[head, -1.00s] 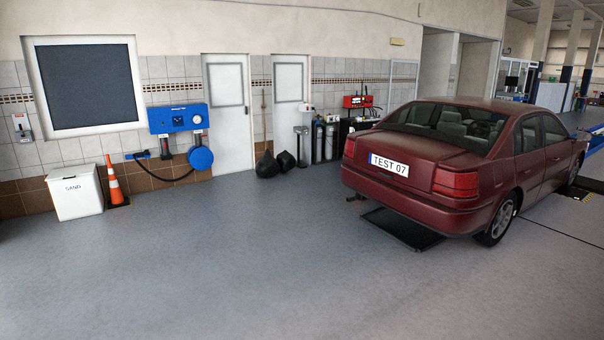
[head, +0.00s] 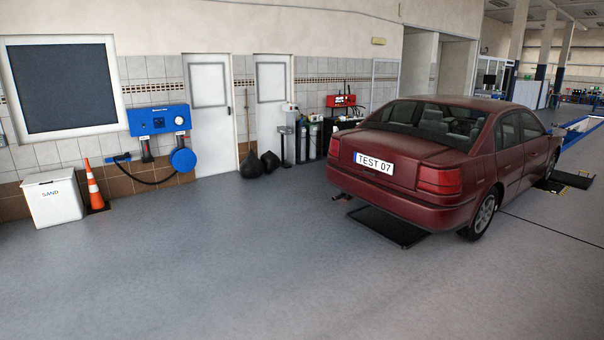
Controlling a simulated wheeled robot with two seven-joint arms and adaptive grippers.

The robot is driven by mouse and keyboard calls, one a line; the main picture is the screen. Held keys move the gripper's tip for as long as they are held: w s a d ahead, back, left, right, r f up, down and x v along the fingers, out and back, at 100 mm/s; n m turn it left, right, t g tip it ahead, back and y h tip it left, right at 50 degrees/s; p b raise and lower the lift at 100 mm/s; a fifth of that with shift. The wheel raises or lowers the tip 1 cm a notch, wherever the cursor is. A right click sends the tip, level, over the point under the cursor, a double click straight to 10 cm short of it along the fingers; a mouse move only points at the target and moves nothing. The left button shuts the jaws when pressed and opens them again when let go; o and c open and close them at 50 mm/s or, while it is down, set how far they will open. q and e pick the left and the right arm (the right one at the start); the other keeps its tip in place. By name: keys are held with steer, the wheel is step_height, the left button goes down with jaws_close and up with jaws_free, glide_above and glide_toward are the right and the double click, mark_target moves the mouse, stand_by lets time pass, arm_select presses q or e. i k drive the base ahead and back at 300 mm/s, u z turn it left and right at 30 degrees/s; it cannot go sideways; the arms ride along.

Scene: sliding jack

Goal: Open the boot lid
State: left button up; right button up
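A dark red car (head: 440,170) stands in the right half of the head view, its rear turned toward me and to the left. Its boot lid (head: 400,148) is shut, with a white plate (head: 374,163) reading TEST 07 on its rear face. Neither of my grippers is in view. The car is some distance off across the floor.
A black plate (head: 389,227) lies on the floor behind the car. A white sand bin (head: 53,200) and an orange cone (head: 93,187) stand by the left wall. Black bags (head: 259,164) lie near the doors. The grey floor (head: 240,270) ahead is clear.

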mark_target(394, 157)
steer(key=u, duration=0.1)
steer(key=i, duration=2.9)
